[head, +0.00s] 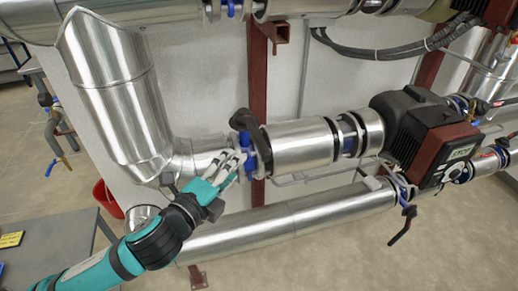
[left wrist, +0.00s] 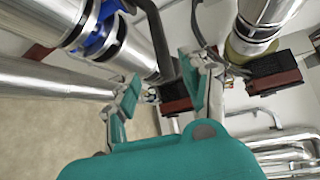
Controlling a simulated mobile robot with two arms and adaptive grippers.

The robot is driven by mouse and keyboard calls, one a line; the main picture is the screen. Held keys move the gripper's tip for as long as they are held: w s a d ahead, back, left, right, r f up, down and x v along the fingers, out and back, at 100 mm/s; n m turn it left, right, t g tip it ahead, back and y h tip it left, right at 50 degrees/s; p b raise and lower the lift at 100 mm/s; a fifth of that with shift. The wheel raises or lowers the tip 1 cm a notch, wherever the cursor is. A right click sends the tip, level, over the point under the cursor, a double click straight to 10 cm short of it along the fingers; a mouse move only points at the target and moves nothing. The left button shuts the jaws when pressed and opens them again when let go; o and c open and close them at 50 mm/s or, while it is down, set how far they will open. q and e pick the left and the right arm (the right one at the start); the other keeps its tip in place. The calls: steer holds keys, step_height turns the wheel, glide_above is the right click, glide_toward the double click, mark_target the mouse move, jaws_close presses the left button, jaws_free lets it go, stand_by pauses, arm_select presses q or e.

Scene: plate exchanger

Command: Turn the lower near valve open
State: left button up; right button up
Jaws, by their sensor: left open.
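A blue valve (head: 243,143) with a dark lever (head: 262,140) sits on the shiny pipe left of the pump. My left gripper (head: 238,163) is open at this valve, its fingers pointing toward the blue body. In the left wrist view the blue valve body (left wrist: 97,38) is at upper left, and a dark lever (left wrist: 160,42) reaches down toward the gap between the open fingers (left wrist: 163,92). I cannot tell whether the fingers touch the lever. My right gripper is not in view.
A dark red pump (head: 425,140) stands to the right on the same pipe. A lower pipe (head: 290,222) runs beneath, and another small valve with a black handle (head: 402,225) hangs at right. A grey table (head: 50,240) and red bucket (head: 107,200) are at left.

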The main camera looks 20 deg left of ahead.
mark_target(256, 144)
arm_select(q)
steer(key=p+x, duration=0.2)
steer(key=x, duration=1)
steer(key=shift+w+d+r+p, duration=0.1)
steer(key=shift+d+r+p, duration=0.05)
steer(key=shift+p, duration=0.2)
steer(key=shift+w, duration=0.45)
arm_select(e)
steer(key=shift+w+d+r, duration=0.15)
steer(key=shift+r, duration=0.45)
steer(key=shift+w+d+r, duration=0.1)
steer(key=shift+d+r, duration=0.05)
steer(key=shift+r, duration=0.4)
arm_select(q)
jaws_close()
steer(key=shift+f, duration=0.25)
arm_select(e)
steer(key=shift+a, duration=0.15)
